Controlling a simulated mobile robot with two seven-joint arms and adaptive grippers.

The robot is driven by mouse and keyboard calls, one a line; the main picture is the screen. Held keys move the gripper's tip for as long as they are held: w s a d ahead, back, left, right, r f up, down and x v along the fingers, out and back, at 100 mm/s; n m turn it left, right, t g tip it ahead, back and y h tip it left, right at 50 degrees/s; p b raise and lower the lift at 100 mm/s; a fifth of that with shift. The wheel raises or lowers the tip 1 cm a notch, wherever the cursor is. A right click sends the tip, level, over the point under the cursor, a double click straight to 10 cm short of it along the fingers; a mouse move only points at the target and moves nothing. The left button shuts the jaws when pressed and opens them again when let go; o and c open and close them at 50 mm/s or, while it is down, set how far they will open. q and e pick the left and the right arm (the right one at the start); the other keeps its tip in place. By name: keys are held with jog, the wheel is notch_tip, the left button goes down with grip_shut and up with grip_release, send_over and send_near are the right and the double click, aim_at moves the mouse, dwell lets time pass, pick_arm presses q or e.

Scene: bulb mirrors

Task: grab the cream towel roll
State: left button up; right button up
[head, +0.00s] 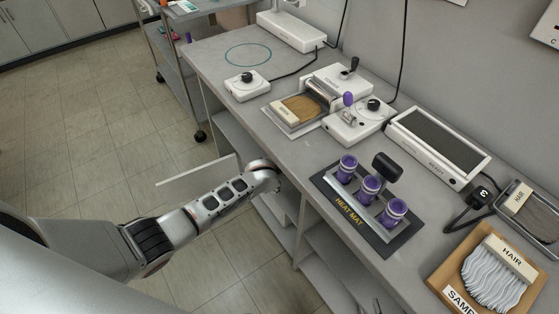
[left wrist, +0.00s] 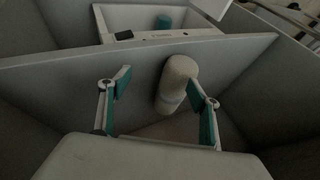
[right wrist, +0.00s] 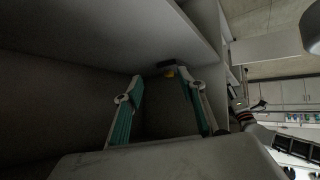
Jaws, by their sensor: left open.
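The cream towel roll (left wrist: 178,82) stands in a grey cubby in the left wrist view, leaning in that picture. My left gripper (left wrist: 160,90) is open around the roll's near space, with the roll between the fingers and closer to the right finger. Whether a finger touches it I cannot tell. My right gripper (right wrist: 162,88) is open inside a dark grey shelf space, with nothing held between its fingers. In the head view one of my arms reaches under the bench, and its gripper is hidden there. The roll does not show in the head view.
Cubby walls (left wrist: 60,75) stand close around the left gripper, with a white box (left wrist: 155,20) beyond one wall. A shelf board (right wrist: 130,30) lies close to the right gripper. The bench (head: 225,85) carries a heat mat (head: 398,240) with purple-capped tubes and several devices.

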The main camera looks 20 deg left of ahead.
pick_arm(q)
jog(key=shift+w+a, duration=0.1)
jog(key=shift+w, duration=0.4)
jog(key=w, duration=0.1)
jog(key=b, duration=0.1)
jog(key=w, duration=0.1)
jog(key=shift+w+a+f, duration=0.25)
jog(key=shift+w, duration=0.1)
jog(key=shift+w+a+b, duration=0.2)
jog(key=shift+w+b, duration=0.5)
jog(key=shift+w, duration=0.35)
jog(key=shift+f, duration=0.4)
jog(key=shift+w+a+b, duration=0.1)
jog(key=shift+w+b, duration=0.15)
jog(key=shift+b, duration=0.05)
jog(key=shift+w+r, duration=0.1)
jog(key=shift+r, duration=0.1)
jog(key=c, duration=1.3)
pick_arm(e)
jog(key=shift+w+a, duration=0.3)
jog(key=shift+w, duration=0.35)
